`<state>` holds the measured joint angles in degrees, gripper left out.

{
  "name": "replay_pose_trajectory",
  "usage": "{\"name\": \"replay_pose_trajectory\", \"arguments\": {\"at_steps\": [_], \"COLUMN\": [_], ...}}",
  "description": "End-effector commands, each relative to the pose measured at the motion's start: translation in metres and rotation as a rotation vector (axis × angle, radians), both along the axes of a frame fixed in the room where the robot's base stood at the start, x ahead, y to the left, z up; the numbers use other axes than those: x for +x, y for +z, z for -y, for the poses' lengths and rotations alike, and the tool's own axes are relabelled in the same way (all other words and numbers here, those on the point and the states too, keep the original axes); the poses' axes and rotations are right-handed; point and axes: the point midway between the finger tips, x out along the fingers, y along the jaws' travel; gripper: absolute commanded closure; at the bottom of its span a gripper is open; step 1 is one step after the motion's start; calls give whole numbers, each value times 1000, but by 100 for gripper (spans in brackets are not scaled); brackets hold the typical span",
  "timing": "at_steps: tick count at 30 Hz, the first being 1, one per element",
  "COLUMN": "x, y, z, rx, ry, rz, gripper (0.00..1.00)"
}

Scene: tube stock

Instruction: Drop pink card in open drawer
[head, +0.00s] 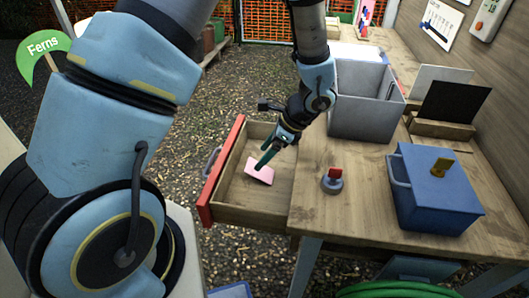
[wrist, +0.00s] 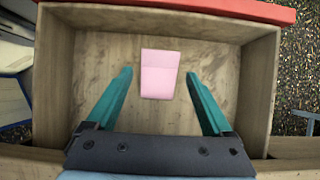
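The pink card (head: 260,171) is in the open drawer (head: 225,211), which has a wooden inside and a red front. In the wrist view the card (wrist: 160,74) lies apart from both fingers, beyond and between their tips, and looks flat over the drawer floor. My gripper (head: 266,160) is over the drawer. In the wrist view its two green fingers (wrist: 157,75) are spread wide with nothing between them. In the head view a finger overlaps the card's upper edge. Whether the card touches the drawer floor all over is hard to tell.
The wooden workbench (head: 335,222) holds a grey bin (head: 365,115), a blue box (head: 432,200) with a yellow-brown item on top, and a small red-topped object (head: 333,180). Dark and white cards stand in a wooden holder (head: 440,128). Gravel floor lies left of the drawer.

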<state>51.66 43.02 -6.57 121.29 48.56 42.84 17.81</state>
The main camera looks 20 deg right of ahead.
Motion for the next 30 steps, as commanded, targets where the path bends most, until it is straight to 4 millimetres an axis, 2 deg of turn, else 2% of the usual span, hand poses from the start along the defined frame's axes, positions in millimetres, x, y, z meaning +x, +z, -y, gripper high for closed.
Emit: {"name": "replay_pose_trajectory", "arguments": {"at_steps": [1,3,11,14,24,30], "x": [0,0,0,-1,-16,-23], "y": [0,0,1,7,60,85], "z": [0,0,1,4,32,44], "rx": [0,0,0,-1,-5,-2], "ry": [0,0,-1,-2,-2,1], "rz": [0,0,1,2,4,2], "gripper": [8,0,0,0,0,0]}}
